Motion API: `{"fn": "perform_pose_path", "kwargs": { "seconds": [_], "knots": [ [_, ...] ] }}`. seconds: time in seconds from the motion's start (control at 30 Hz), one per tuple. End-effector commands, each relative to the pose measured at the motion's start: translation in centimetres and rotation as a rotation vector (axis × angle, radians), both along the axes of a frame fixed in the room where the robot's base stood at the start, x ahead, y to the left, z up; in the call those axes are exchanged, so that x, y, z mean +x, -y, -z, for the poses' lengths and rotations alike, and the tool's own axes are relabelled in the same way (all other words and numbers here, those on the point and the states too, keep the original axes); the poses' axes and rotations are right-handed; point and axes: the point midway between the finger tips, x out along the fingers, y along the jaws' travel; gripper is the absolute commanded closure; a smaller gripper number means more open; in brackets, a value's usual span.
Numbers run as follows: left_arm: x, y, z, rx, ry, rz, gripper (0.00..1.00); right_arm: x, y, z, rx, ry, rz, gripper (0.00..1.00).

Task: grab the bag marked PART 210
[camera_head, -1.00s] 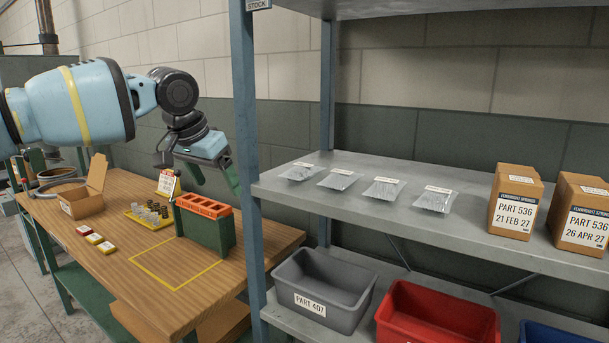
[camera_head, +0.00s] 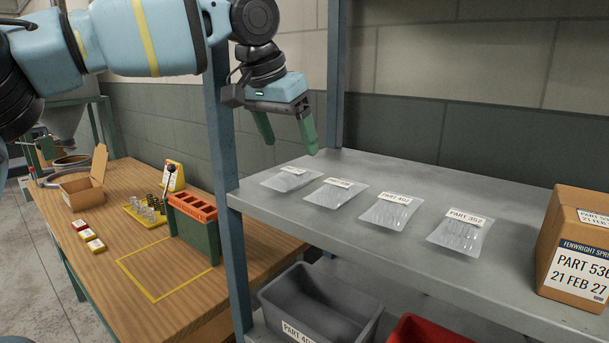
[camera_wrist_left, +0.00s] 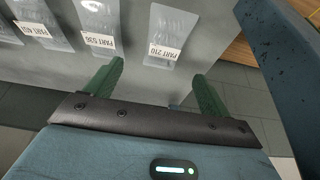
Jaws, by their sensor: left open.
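The bag marked PART 210 (camera_wrist_left: 168,35) is a clear flat bag with a white label on the grey shelf. Its label reads in the left wrist view. In the head view it is the leftmost bag (camera_head: 289,180), nearest the blue post, with its label too small to read. My left gripper (camera_head: 291,148) is open and empty above the shelf, over the back of this bag. In the left wrist view the bag lies ahead of the gap between the green fingers (camera_wrist_left: 158,70), not between them. My right gripper is not in view.
The blue shelf post (camera_head: 226,180) stands close on the left. Bins (camera_head: 320,302) sit below.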

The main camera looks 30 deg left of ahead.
Motion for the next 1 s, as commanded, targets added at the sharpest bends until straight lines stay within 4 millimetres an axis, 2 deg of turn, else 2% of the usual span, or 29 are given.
{"fn": "perform_pose_path", "kwargs": {
  "seconds": [0.13, 0.33, 0.53, 0.8, 1.0],
  "knots": [
    [0.2, 0.0, 0.4, 0.0, -0.001, 0.0, 0.18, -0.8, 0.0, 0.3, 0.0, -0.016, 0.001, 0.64],
    [0.9, 0.0, 2.3, 0.0, -0.002, 0.0, 0.18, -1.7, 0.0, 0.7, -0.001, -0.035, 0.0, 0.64],
    [1.1, 0.0, 2.7, 0.0, 0.0, 0.0, 0.18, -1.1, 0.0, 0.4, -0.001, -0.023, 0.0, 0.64],
    [2.3, -0.3, 6.0, 0.0, -0.002, 0.0, 0.18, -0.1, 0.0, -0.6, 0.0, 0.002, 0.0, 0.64],
    [2.9, -0.2, 7.3, 0.0, 0.001, -0.001, 0.18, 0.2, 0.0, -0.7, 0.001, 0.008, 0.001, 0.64]
  ]
}}
